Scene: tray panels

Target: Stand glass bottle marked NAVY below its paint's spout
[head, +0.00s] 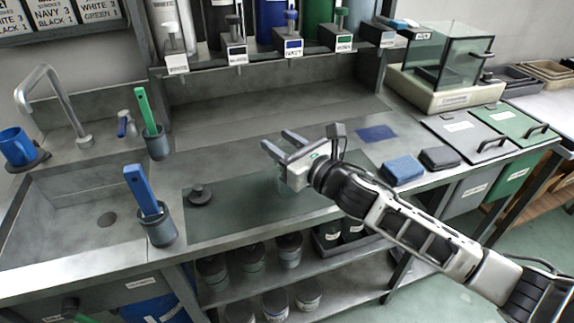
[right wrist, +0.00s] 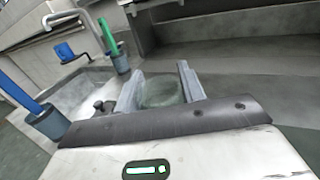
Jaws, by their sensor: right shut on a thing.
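My right gripper (head: 277,141) is over the middle of the bench, its fingers pointing to the back left. In the right wrist view, the fingers (right wrist: 160,72) are shut on a clear, greenish glass bottle (right wrist: 162,92). In the head view the bottle (head: 283,183) shows only faintly below the gripper; no marking on it can be read, and I cannot tell whether it touches the bench. The blue-topped spout (head: 291,20) with the NAVY label (head: 293,48) is on the back rack, beyond the gripper and apart from the bottle. My left gripper is not in view.
Brushes in cups (head: 158,228) and a dark knobbed lid (head: 200,193) stand left. Blue (head: 403,169) and dark (head: 440,158) sponges lie right. A glass-sided case (head: 447,60) stands back right. The bench before the rack is clear.

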